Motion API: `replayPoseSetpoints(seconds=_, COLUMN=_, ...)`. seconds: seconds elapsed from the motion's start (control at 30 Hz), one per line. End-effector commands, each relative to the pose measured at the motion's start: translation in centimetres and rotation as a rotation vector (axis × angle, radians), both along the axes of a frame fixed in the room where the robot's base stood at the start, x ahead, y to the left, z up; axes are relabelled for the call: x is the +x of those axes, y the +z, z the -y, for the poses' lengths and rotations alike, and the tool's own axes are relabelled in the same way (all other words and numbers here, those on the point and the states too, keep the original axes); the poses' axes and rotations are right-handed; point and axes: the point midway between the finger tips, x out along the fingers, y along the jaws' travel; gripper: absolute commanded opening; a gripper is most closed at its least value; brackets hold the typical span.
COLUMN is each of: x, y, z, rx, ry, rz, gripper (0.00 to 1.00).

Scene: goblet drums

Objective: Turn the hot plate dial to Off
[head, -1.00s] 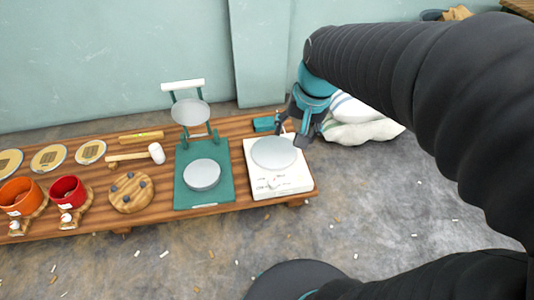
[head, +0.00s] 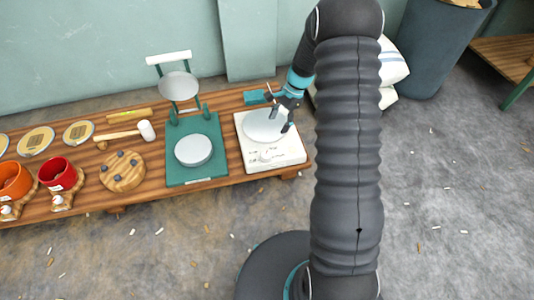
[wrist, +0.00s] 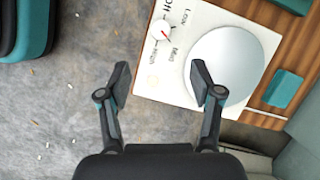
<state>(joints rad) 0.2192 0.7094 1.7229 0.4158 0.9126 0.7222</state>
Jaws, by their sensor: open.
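The white hot plate (head: 285,157) stands at the right end of the low wooden bench, with a round grey heating disc (head: 262,125). Its small white dial (head: 265,156) is on the front part of the top. In the wrist view the dial (wrist: 161,30) shows a red pointer mark, with Low, Med and High printed around it; the exact setting is hard to read. My gripper (head: 279,112) is over the back right of the hot plate. In the wrist view my gripper (wrist: 160,78) is open and empty, its fingers apart from the dial.
A green stand with a grey disc (head: 193,150) is left of the hot plate. A mallet (head: 146,131), a round wooden block (head: 122,171) and red and orange cups are further left. A teal box (head: 256,97) sits behind. Floor in front is mostly clear.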

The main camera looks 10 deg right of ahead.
Motion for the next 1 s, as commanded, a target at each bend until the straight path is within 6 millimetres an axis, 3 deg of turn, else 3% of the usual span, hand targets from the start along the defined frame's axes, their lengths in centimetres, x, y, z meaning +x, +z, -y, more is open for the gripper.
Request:
replayPoseSetpoints(seconds=0.1, x=0.4, y=-2.5, z=0.3, rx=0.015, ry=-0.046, rz=-0.034, gripper=0.65)
replayPoseSetpoints(seconds=0.37, x=0.5, y=-4.7, z=0.0, rx=0.021, ry=-0.071, rz=-0.052, gripper=0.65)
replayPoseSetpoints(seconds=1.0, x=-0.7, y=-14.6, z=-4.0, rx=0.021, ry=-0.069, rz=-0.052, gripper=0.65)
